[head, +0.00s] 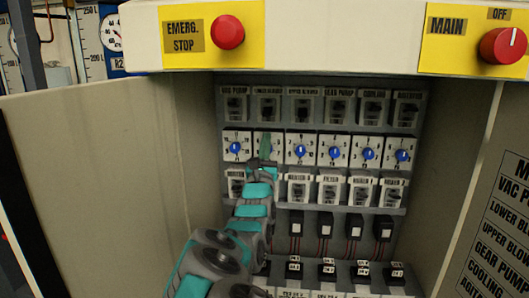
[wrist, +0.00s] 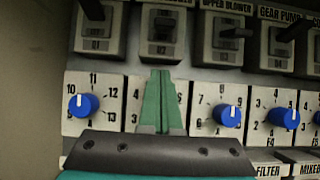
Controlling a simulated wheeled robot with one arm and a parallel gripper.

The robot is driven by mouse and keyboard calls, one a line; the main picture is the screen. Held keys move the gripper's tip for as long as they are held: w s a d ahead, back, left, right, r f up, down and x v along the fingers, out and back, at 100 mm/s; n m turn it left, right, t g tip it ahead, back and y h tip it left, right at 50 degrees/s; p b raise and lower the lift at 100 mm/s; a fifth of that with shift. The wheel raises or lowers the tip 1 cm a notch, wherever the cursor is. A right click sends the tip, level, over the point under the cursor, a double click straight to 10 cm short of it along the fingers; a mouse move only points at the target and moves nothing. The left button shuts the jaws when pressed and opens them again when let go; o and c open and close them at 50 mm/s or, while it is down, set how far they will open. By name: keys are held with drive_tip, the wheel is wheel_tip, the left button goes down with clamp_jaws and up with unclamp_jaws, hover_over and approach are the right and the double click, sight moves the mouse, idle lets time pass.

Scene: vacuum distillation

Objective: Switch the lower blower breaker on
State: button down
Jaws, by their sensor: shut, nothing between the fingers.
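The lower blower breaker (head: 267,107) is the second from the left in the top row of the open cabinet. In the wrist view the same breaker (wrist: 163,46) is a grey housing with a dark toggle; I cannot tell its position for sure. My gripper (head: 265,146) has green fingers, shut and empty, pointing into the cabinet. In the wrist view my gripper (wrist: 161,74) has its tips just below that breaker, in front of the second dial, which it mostly hides. I cannot tell whether the tips touch anything.
The upper blower breaker (wrist: 227,42) is to the right and the vac pump breaker (head: 235,105) to the left. Blue-knobbed dials (head: 301,150) fill the row below. Cabinet side walls flank the row. An emergency stop button (head: 228,32) and a red main switch (head: 503,45) sit above.

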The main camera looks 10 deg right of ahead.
sight(267, 111)
drive_tip(key=shift+s+r, duration=0.2)
drive_tip(key=shift+r, duration=2.05)
drive_tip(key=shift+r+g+p, duration=0.15)
drive_tip(key=shift+g+p, duration=0.35)
drive_tip(key=shift+s+r+g+y+p, duration=0.3)
drive_tip(key=shift+g+y+p, duration=0.2)
drive_tip(key=shift+g+p, duration=0.35)
